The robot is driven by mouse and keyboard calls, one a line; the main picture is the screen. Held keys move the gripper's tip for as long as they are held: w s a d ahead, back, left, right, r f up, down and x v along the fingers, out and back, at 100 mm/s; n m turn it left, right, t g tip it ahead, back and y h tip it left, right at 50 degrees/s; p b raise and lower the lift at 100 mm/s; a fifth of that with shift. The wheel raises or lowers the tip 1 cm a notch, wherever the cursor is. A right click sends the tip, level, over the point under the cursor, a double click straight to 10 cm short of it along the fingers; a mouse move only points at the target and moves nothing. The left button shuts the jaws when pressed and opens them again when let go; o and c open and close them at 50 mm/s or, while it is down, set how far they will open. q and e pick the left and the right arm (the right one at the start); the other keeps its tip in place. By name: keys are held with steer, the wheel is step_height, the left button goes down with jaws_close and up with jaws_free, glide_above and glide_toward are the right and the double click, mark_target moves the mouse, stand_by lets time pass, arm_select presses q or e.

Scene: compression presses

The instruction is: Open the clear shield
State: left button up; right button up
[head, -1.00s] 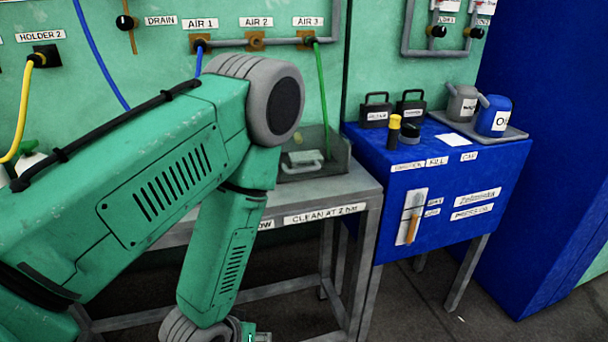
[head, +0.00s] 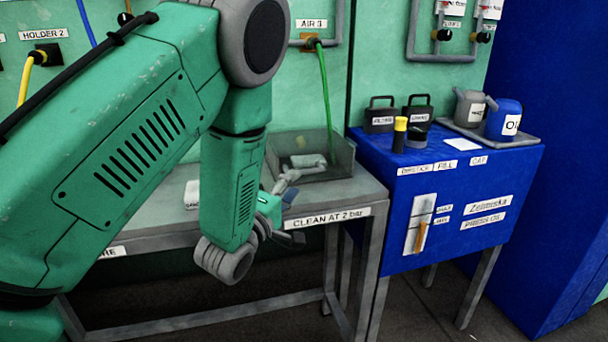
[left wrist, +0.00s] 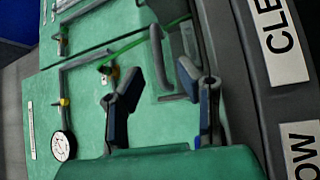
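The clear shield (head: 341,154) is a see-through, box-like cover at the back right of the grey bench (head: 345,195), below the AIR 3 label. It looks closed, but its exact position is hard to tell. A pale item shows inside or behind it. My left gripper (head: 290,208) is at the bench's front edge, left of and nearer than the shield, partly hidden by my arm. In the left wrist view my left gripper (left wrist: 162,108) has its two blue-padded fingers well apart, with nothing between them. A grey handle-like bar (left wrist: 162,65) shows beyond the fingers. My right gripper is not in view.
A blue cabinet (head: 465,225) with cans and bottles on top stands right of the bench. A green hose (head: 328,100) hangs down to the shield area. A pressure gauge (left wrist: 63,146) is on the wall. Labels line the bench's front edge.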

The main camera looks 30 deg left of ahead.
mark_target(307, 170)
arm_select(q)
steer(key=w, duration=0.3)
steer(key=w+r, duration=0.1)
steer(key=shift+w+d, duration=0.25)
steer(key=shift+d, duration=0.15)
steer(key=shift+w+a+b, duration=0.15)
steer(key=shift+w+b, duration=0.15)
steer(key=shift+w, duration=0.05)
steer(key=shift+w+a+f, duration=0.2)
steer(key=shift+w+a, duration=0.1)
steer(key=shift+a, duration=0.35)
steer(key=shift+d+r, duration=0.1)
steer(key=shift+d, duration=0.35)
jaws_close()
